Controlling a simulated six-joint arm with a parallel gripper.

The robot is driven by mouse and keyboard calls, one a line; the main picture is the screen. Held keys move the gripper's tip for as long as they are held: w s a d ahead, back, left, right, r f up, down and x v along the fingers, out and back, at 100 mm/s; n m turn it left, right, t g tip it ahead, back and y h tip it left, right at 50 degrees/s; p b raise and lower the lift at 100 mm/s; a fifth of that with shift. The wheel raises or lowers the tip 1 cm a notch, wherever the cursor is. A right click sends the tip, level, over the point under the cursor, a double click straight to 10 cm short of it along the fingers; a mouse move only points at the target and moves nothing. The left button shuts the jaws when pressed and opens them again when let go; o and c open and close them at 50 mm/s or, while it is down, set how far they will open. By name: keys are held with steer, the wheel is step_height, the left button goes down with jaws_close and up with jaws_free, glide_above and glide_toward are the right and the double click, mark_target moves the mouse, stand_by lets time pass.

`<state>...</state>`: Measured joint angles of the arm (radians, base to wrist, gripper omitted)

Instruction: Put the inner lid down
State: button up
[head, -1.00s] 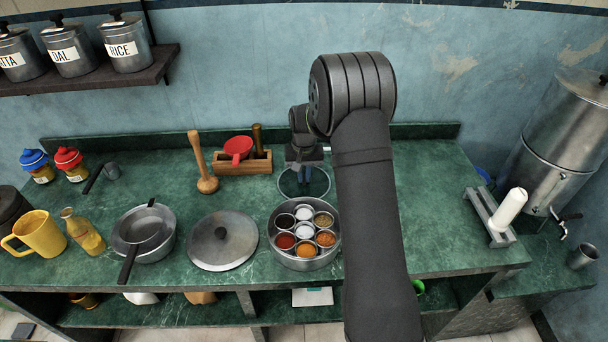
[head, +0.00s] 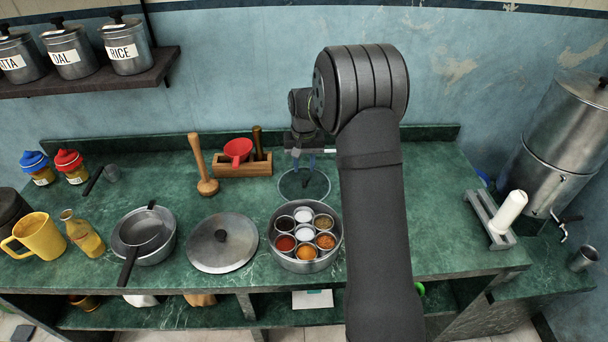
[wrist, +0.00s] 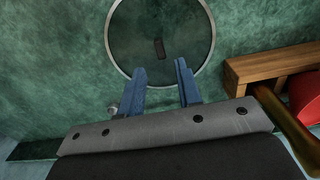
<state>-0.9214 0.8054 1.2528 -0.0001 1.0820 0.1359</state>
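The inner lid (head: 290,188) is a clear round disc with a thin metal rim and a small dark knob. It lies flat on the green counter just behind the round spice box (head: 304,258), which holds several small cups of spices. My gripper (head: 303,160) is behind the lid, toward the wall. In the wrist view the lid (wrist: 136,42) fills the top middle, with its knob standing clear beyond the fingertips. The blue fingers of my gripper (wrist: 161,72) are apart with nothing between them.
A wooden rack (head: 242,167) with a red funnel (head: 238,148) stands left of my gripper, with a wooden masher (head: 203,170) beside it. A large steel lid (head: 221,245) lies left of the spice box. The counter right of my arm is largely clear.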

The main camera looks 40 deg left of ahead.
mark_target(304, 182)
step_height(304, 182, up, 7)
steer(key=shift+f, duration=0.2)
steer(key=shift+f, duration=0.1)
step_height(304, 182, down, 12)
steer(key=shift+f, duration=0.1)
steer(key=shift+r, duration=1.9)
steer(key=shift+f, duration=0.1)
